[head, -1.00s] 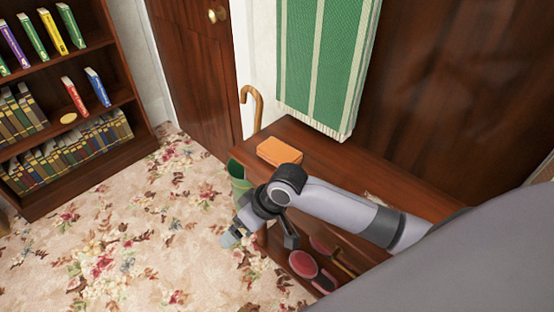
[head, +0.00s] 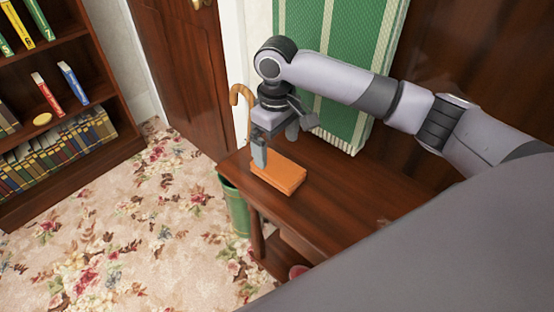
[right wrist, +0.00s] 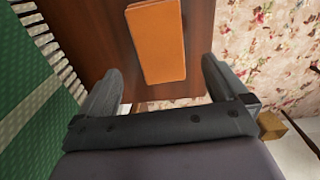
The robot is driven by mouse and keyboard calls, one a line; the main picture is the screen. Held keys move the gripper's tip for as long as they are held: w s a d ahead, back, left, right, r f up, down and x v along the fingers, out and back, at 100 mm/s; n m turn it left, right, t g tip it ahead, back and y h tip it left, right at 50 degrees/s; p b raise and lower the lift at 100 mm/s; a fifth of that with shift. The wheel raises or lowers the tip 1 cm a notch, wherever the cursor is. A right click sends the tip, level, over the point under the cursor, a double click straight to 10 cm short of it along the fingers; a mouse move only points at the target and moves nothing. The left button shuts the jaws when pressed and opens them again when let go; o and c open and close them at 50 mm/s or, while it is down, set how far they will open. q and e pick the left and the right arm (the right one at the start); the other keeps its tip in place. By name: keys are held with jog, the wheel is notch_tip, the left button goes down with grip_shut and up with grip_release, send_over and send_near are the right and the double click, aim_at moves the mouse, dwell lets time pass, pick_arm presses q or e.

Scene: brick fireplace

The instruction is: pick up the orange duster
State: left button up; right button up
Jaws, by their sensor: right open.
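The orange duster (head: 283,178) is a flat, block-like piece lying on the wooden table near its left end. It also shows in the right wrist view (right wrist: 157,42), at the top, ahead of the fingers and between their lines. My right gripper (head: 262,158) is open and empty, pointing down above the duster's far left end. In the right wrist view my two fingers (right wrist: 161,88) stand wide apart, with nothing between them. Whether a fingertip touches the duster cannot be told. My left gripper is not in view.
The wooden table (head: 340,195) is clear right of the duster. A green striped towel (head: 335,70) hangs behind it. A cane (head: 240,97) stands at the table's far left corner, a green bin (head: 234,207) beside its left end. A bookshelf (head: 110,90) stands at left.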

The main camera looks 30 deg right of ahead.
aim_at(274, 164)
jog(key=f, duration=0.6)
jog(key=shift+w+a+f+b, duration=0.1)
jog(key=shift+w+a+b, duration=0.1)
jog(key=shift+w+b, duration=0.15)
jog(key=shift+f, duration=0.4)
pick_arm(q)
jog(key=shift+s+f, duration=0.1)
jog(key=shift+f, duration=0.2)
pick_arm(e)
jog(key=c, duration=1)
jog(key=shift+r, duration=0.15)
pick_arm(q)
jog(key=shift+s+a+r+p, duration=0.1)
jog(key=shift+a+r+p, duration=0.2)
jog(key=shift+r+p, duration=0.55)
pick_arm(e)
notch_tip(274, 164, up, 20)
jog(key=shift+f, duration=0.1)
